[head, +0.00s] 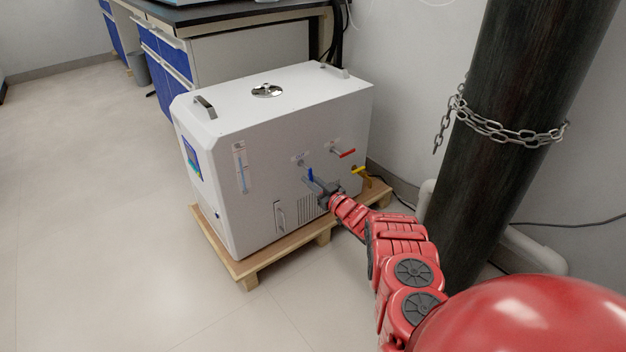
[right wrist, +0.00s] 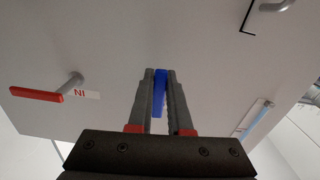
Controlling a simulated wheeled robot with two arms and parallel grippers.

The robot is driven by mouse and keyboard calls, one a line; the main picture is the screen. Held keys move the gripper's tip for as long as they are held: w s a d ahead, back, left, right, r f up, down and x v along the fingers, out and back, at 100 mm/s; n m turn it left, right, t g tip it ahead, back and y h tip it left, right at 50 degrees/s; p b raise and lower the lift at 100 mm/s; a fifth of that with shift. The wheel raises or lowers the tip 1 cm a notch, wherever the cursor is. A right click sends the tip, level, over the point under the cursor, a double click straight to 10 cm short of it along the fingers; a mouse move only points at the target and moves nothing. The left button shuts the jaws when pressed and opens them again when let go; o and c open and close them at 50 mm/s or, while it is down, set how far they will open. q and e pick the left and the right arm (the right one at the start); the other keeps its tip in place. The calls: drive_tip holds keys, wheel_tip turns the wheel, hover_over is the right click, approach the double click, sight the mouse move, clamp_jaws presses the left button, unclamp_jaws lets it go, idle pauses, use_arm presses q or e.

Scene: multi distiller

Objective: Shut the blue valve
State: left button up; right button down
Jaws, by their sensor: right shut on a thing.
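The blue valve (head: 310,174) is a small blue lever on the side panel of the white distiller (head: 285,120). In the head view it stands roughly upright. My right gripper (head: 316,184) is at this lever. In the right wrist view the blue lever (right wrist: 160,92) lies between the two fingers of my right gripper (right wrist: 160,100), lengthwise along them. The gripper is shut on it. The fingers hide part of the lever and its pipe. My left gripper is not in view.
A red valve (head: 345,153) and a yellow valve (head: 359,170) are right of the blue one. The distiller stands on a wooden pallet (head: 247,272). A dark cylinder (head: 500,120) with a chain stands at the right, close to my right arm. Floor at left is clear.

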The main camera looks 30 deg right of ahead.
drive_tip(key=shift+a+m, duration=0.2)
drive_tip(key=shift+m, duration=0.2)
idle(0.3)
drive_tip(key=c, duration=0.8)
unclamp_jaws()
drive_tip(key=shift+c, duration=0.2)
